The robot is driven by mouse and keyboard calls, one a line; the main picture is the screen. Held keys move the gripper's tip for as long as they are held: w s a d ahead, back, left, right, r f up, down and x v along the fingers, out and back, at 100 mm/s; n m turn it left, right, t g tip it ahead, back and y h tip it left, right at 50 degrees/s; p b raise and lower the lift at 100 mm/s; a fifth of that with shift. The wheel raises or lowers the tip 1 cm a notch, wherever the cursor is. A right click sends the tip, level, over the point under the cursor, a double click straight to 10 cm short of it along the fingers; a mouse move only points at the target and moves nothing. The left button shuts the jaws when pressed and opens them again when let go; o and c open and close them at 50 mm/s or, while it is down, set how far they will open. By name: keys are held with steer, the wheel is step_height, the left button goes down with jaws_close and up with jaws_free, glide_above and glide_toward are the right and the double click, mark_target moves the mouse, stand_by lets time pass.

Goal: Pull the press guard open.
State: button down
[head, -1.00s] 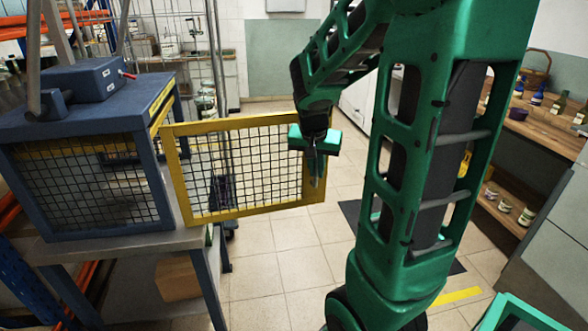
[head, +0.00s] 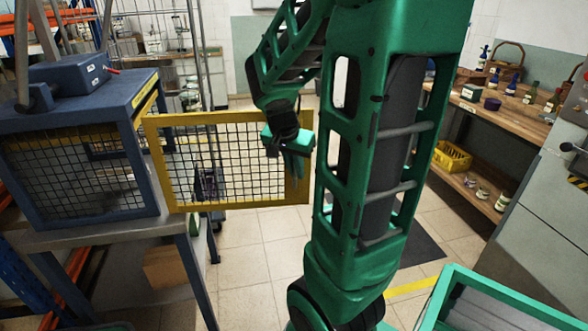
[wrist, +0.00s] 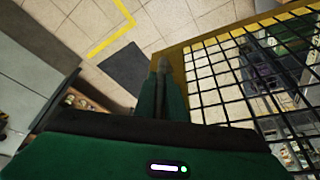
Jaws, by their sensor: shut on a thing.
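The press guard (head: 227,205), a yellow frame with black wire mesh, stands swung out to the right from the blue press housing (head: 75,112), joined at its left edge. My gripper (head: 294,172) is at the guard's free right end, shut on it; the fingers overlap the frame's right upright in the head view. In the wrist view my gripper's fingers (wrist: 163,66) are close together beside the yellow frame edge (wrist: 178,62), with the guard's mesh (wrist: 225,80) to the right. The exact grip contact is hidden.
The press stands on a grey table (head: 110,236) with a cardboard box (head: 168,266) below. Wooden shelves (head: 490,118) with jars and a yellow basket (head: 452,156) stand at right. A green-rimmed bin (head: 500,290) is front right.

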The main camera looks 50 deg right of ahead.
steer(key=c, duration=2.1)
jaws_free()
steer(key=shift+w+a+r, duration=0.1)
steer(key=shift+w+a, duration=0.05)
steer(key=shift+w, duration=0.1)
steer(key=shift+s, duration=0.1)
steer(key=v, duration=1)
steer(key=shift+r, duration=0.3)
steer(key=s+a+f+n+y, duration=0.4)
steer(key=s+a+f+n, duration=0.5)
steer(key=s+a, duration=0.2)
steer(key=shift+s+a+g+y, duration=0.4)
steer(key=shift+s, duration=0.5)
